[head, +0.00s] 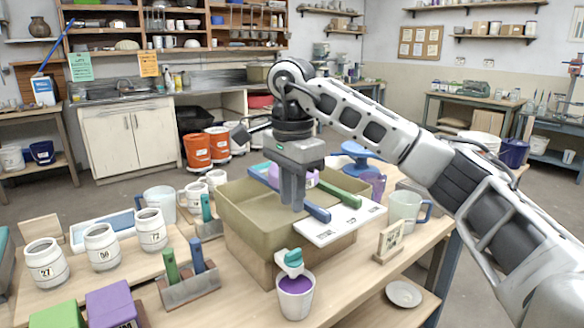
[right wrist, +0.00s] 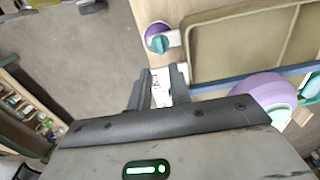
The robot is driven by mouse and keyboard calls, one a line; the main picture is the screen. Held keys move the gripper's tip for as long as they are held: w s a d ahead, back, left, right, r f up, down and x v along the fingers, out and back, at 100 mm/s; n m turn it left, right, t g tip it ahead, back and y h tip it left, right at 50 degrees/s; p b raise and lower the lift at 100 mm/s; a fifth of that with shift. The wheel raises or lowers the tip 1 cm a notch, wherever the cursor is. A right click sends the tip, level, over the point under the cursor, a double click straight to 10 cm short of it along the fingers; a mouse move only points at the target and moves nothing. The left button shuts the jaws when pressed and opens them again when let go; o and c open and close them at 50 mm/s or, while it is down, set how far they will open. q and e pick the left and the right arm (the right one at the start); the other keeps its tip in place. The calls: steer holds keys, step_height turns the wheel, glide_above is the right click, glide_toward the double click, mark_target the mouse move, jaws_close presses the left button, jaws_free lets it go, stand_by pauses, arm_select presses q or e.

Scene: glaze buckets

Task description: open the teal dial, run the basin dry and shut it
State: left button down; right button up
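The teal dial (head: 290,260) sits on the front wall of the olive basin (head: 240,228), above a white bucket (head: 295,302) with purple contents. The right wrist view shows the dial (right wrist: 158,43) over the purple-filled bucket (right wrist: 151,29) beside the basin (right wrist: 250,30). My right gripper (head: 292,206) points down over the basin, above and behind the dial, not touching it. Its fingers (right wrist: 160,90) are parted, with a white marked surface seen between them; I see nothing gripped. The basin's floor is partly hidden by the gripper. My left gripper is not in view.
A white board (head: 335,226) with blue and green handles lies at the basin's right side. A tool holder (head: 188,290) and numbered white jars (head: 102,247) stand left. A small sign (head: 388,242), a pale mug (head: 408,206) and a saucer (head: 404,294) are right.

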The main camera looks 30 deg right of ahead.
step_height(320, 180, up, 5)
steer(key=shift+f+p, duration=0.1)
steer(key=shift+p, duration=0.4)
